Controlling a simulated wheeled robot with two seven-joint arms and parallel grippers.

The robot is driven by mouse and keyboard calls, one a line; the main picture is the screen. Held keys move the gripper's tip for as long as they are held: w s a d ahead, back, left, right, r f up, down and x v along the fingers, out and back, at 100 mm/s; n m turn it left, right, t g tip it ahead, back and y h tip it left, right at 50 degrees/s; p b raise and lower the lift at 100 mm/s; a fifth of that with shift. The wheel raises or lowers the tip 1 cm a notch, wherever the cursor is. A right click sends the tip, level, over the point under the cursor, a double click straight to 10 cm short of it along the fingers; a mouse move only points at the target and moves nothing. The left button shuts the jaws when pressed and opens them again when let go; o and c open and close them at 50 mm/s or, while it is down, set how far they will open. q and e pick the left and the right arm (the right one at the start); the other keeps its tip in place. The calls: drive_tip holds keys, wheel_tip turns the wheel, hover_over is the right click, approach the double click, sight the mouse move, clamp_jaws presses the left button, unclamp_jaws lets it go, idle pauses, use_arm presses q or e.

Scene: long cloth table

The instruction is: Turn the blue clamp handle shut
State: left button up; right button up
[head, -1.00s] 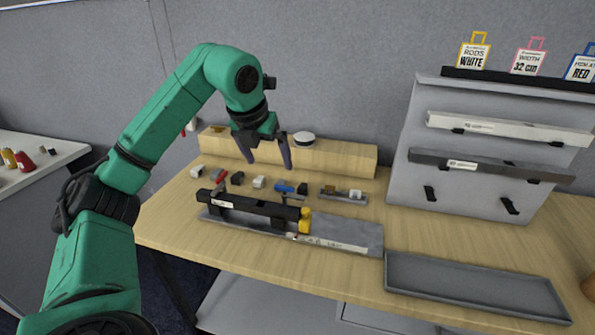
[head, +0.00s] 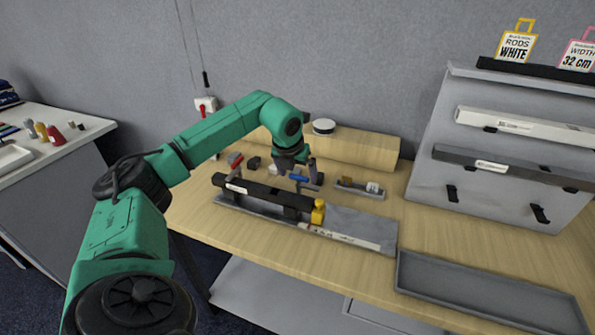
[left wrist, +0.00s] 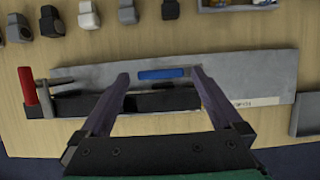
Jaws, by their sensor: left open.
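The blue clamp handle (head: 298,179) stands just behind the black bar on the grey fixture plate (head: 360,226). In the left wrist view the blue handle (left wrist: 163,74) lies crosswise between my fingertips, with a gap at both ends. My left gripper (head: 296,170) is open and points down over it. It also shows in the left wrist view (left wrist: 158,84), empty. A red clamp handle (head: 236,166) is at the bar's left end, and it shows upright in the left wrist view (left wrist: 28,86). The black bar (head: 262,196) lies along the plate. My right gripper is not in view.
A yellow block (head: 318,211) sits at the bar's right end. Behind are small dark and light blocks (head: 254,163) and a small tray of parts (head: 360,188). An empty grey tray (head: 485,288) lies front right. A sloped rack (head: 440,180) stands at the right.

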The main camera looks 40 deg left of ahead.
use_arm(q)
drive_tip(key=shift+w, duration=0.1)
drive_tip(key=c, duration=1.3)
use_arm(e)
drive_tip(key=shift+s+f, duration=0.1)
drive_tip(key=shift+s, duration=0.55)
